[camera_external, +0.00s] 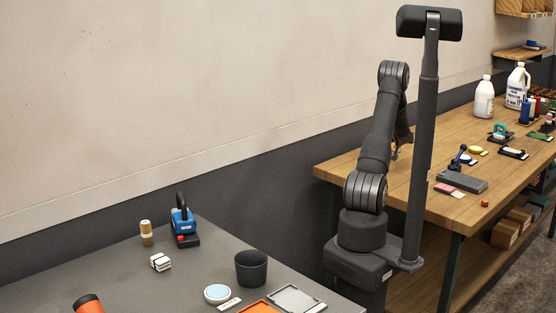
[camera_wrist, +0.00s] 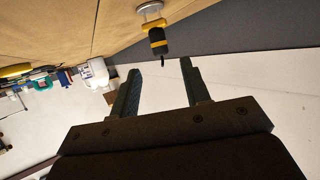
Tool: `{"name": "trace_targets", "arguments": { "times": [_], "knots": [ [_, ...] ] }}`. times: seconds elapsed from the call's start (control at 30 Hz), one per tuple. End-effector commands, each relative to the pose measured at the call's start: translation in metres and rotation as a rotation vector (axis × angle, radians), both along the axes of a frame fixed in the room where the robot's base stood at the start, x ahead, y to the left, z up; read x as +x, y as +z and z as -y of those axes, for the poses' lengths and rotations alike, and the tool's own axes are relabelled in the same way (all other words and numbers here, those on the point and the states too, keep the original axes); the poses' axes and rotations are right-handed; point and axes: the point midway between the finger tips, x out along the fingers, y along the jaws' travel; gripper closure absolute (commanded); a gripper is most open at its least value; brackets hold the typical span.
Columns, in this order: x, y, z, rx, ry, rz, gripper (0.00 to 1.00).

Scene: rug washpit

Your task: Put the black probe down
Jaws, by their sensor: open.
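The black probe (camera_wrist: 157,38), a short dark body with a yellow collar and a thin tip, shows at the top of the wrist view. Its other end meets a round silver-white piece (camera_wrist: 150,8) at the wooden bench. My gripper (camera_wrist: 160,66) is open, with its two fingers apart and nothing between them. The probe's thin tip lies just beyond the gap between the fingertips; I see no contact. In the external view my gripper is mostly hidden behind my arm over the near end of the bench, and I cannot make out the probe there.
The wooden bench (camera_external: 345,168) carries a grey block (camera_external: 461,181), white bottles (camera_external: 484,97) and small tools toward its far end. The dark table (camera_external: 95,262) at lower left holds a black cup (camera_external: 251,268), a blue tool (camera_external: 181,222) and trays. A wall stands behind.

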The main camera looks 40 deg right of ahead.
Motion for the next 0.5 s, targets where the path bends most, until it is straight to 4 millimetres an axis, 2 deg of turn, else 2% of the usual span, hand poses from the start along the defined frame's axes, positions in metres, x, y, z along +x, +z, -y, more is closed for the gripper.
{"name": "trace_targets", "arguments": {
  "times": [0.2,0.5],
  "knots": [
    [-0.016,0.012,-0.021,-0.001,-0.001,-0.001,0.57],
    [-0.021,0.014,-0.028,-0.001,0.000,-0.001,0.57]
  ]
}}
